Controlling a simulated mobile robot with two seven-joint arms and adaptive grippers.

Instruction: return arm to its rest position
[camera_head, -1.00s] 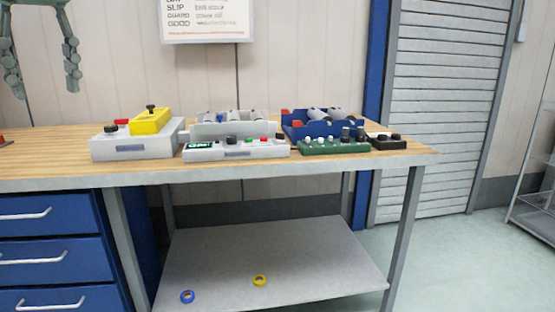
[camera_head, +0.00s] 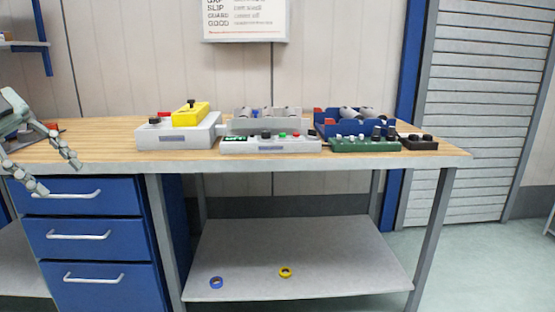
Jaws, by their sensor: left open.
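My left gripper (camera_head: 58,168) is at the left edge of the head view, in front of the left end of the wooden workbench (camera_head: 110,139). Its two jointed fingers are spread apart, and nothing shows between them. One finger reaches across the bench's front edge and the other hangs lower, in front of the blue drawers (camera_head: 90,233). Most of the left arm is outside the picture. My right gripper is not in view.
On the bench stand a grey box with a yellow block (camera_head: 191,115), a white control panel (camera_head: 270,144), a grey bin, a blue bin (camera_head: 341,128), a green panel (camera_head: 364,145) and a dark box (camera_head: 419,142). Blue and yellow rings lie on the lower shelf (camera_head: 320,240).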

